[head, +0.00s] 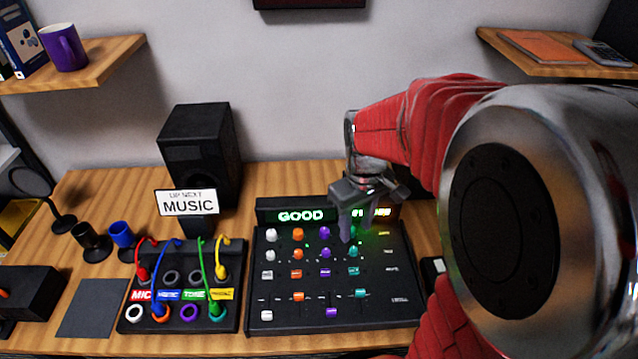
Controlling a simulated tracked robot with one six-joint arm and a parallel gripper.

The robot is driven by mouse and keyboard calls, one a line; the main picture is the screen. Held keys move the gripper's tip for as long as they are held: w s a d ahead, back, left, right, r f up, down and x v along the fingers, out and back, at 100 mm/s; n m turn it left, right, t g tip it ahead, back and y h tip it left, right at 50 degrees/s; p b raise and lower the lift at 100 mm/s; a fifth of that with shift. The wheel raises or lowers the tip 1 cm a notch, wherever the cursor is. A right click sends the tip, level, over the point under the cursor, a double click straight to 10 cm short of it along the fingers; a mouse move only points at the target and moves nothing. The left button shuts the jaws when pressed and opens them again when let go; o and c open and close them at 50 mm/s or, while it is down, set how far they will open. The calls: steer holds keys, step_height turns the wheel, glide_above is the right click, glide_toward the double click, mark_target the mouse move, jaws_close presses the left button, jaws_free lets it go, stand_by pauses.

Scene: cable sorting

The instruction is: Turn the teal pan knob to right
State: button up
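The black mixer (276,322) has columns of white, orange, purple and teal controls. The teal column is the rightmost. A teal knob (354,253) shows in its second row, just in front of my fingertips. Another teal knob lies in the top row, mostly hidden behind my gripper (348,236). My gripper points down over the top of the teal column. The fingers are small and dark, so I cannot tell whether they touch a knob or how far apart they are. The labels right of the column are too small to read surely.
A lit green display (300,216) runs along the mixer's back, partly hidden by my gripper. A patch panel (235,322) with coloured cables sits left of the mixer. A speaker (203,150) and a MUSIC sign (187,203) stand behind. My arm blocks the right side.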

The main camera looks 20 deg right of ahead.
mark_target(354, 249)
steer(key=shift+w+d+f+n, duration=0.3)
steer(key=shift+w+d+n, duration=0.4)
steer(key=shift+n, duration=0.6)
steer(key=shift+w+d+f+n, duration=0.3)
steer(key=shift+w+n, duration=0.55)
steer(key=shift+n, duration=0.45)
steer(key=shift+w+d+f+n, duration=0.25)
steer(key=shift+w+d+n, duration=0.45)
steer(key=shift+n, duration=0.6)
steer(key=shift+w+a, duration=0.1)
step_height(354, 249, down, 14)
steer(key=shift+r, duration=0.1)
jaws_close()
